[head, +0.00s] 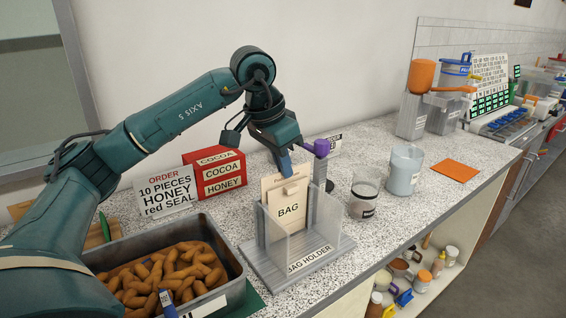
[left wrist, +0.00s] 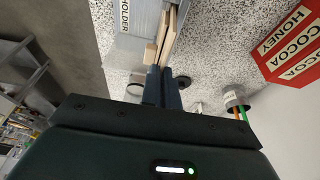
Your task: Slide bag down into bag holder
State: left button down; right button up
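The bag (head: 288,208) is a flat beige paper bag with a "BAG" label. It stands upright between the clear walls of the bag holder (head: 322,262), a grey base on the counter, with its upper part above the walls. My left gripper (head: 287,166) is at the bag's top edge, coming from above and behind. In the left wrist view the fingers (left wrist: 160,88) are close together on the end of the beige bag (left wrist: 163,40), with the bag holder (left wrist: 130,18) beside it. Whether the bag touches the holder's base is hidden. My right gripper is not in view.
A metal tray of peanut pastries (head: 170,275) stands left of the holder. Behind are a red box (head: 216,172) and an order sign (head: 166,193). Right of the holder stand a glass jar (head: 363,195) and a larger container (head: 404,170). An orange mat (head: 456,171) lies farther right.

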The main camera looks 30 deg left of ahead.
pick_arm(q)
jog(key=c, duration=1.6)
grip_release()
jog(key=p+v, duration=0.5)
jog(key=v, duration=0.3)
jog(key=shift+a+r, duration=0.1)
